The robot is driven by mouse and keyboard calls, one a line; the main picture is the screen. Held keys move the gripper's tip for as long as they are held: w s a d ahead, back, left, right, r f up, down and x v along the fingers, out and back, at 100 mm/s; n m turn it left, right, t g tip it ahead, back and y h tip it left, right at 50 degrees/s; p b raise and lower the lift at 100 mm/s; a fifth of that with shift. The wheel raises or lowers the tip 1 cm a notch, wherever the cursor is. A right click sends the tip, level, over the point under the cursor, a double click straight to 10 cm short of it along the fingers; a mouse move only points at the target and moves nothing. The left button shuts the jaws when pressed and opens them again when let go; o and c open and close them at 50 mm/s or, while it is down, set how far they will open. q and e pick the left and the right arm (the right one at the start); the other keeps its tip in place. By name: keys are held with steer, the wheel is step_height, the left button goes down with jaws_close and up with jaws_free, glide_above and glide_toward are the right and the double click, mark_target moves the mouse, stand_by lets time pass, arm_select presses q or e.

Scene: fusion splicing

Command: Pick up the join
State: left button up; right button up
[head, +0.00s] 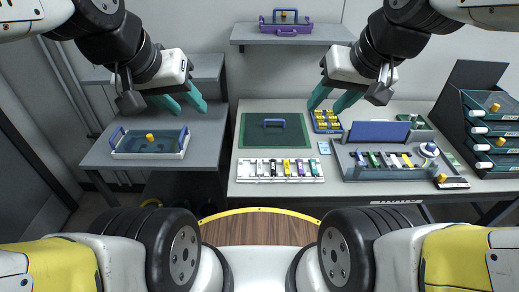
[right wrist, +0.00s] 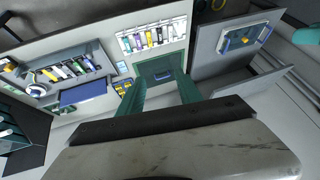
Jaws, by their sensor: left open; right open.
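I cannot single out the join for sure; any fibre joint is too small to tell here. A white rack of several coloured pieces (head: 280,180) lies at the front of the central table, and it also shows in the right wrist view (right wrist: 152,38). A grey tray (head: 350,172) with more coloured pieces lies to its right. My left gripper (head: 188,107) is open and empty, in the air between the side table and the central table. My right gripper (head: 325,108) is open and empty above the central table's right half; its teal fingers show in the right wrist view (right wrist: 160,95).
A green mat with a blue handle (head: 260,136) lies mid-table. A yellow-topped organiser (head: 327,121) and a blue panel (head: 380,132) stand right of it. A tray with blue handles (head: 118,151) is on the left table. Stacked drawers (head: 480,128) stand far right; a shelf (head: 262,35) hangs behind.

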steer(key=w+a+f+g, duration=0.2)
steer(key=w+a+f, duration=0.25)
steer(key=w, duration=0.25)
steer(key=g+h, duration=0.3)
steer(key=g, duration=0.1)
glide_above(259, 166)
steer(key=shift+m, duration=0.3)
steer(key=f, duration=2)
steer(key=shift+s+d+f, duration=0.1)
steer(key=shift+d+f, duration=0.15)
steer(key=f, duration=0.7)
steer(key=shift+w+a+f, duration=0.15)
steer(key=shift+w+f, duration=0.05)
steer(key=shift+f, duration=0.15)
steer(key=shift+c, duration=0.2)
jaws_close()
